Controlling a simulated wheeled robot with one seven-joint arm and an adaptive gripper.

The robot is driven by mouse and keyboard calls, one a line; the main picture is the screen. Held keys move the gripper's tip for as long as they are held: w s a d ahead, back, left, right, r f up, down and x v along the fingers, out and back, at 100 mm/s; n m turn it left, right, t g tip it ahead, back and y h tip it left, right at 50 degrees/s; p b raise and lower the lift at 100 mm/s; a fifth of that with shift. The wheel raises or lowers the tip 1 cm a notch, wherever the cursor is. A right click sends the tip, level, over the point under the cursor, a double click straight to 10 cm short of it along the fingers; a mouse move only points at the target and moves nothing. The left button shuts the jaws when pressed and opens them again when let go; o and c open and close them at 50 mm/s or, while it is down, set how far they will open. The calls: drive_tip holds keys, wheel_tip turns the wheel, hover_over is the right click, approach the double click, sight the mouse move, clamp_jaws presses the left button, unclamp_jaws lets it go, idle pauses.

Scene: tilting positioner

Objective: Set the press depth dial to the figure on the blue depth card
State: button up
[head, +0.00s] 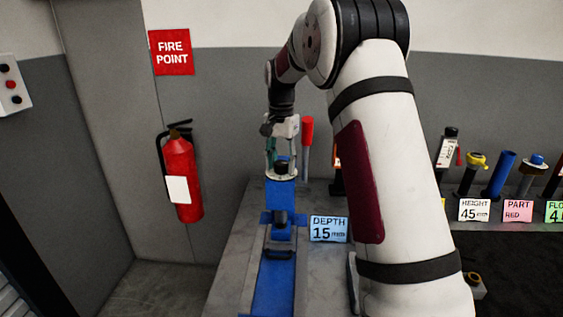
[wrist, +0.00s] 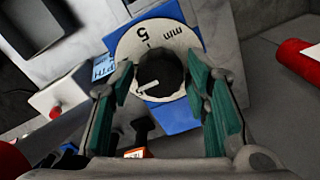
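The blue depth card (head: 328,229) reads "DEPTH 15 mm"; a corner of it shows in the wrist view (wrist: 103,69). The press depth dial is a pale ring (wrist: 134,46) with a black centre knob (wrist: 163,70), on the blue press (head: 281,199). A "5" and "mm" show on the ring; a pale line shows near the knob's lower left. The other figures are hidden or unclear. My gripper (wrist: 161,75) is over the dial, its green-padded fingers apart on either side of the knob. I cannot tell whether they touch it. In the head view my gripper (head: 283,150) is above the press.
A red-handled lever (head: 307,132) stands close to the right of my gripper. A fire extinguisher (head: 182,175) hangs at the left. Height (head: 474,210), part (head: 518,210) and other cards stand at the right with several tools. A white box with a red button (wrist: 58,108) is near the dial.

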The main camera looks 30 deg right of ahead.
drive_tip(key=c, duration=0.6)
drive_tip(key=shift+n, duration=0.3)
drive_tip(key=shift+n+b, duration=0.55)
drive_tip(key=shift+n, duration=1.95)
drive_tip(key=o, duration=1.1)
drive_tip(key=shift+o, duration=0.2)
drive_tip(key=shift+r, duration=0.1)
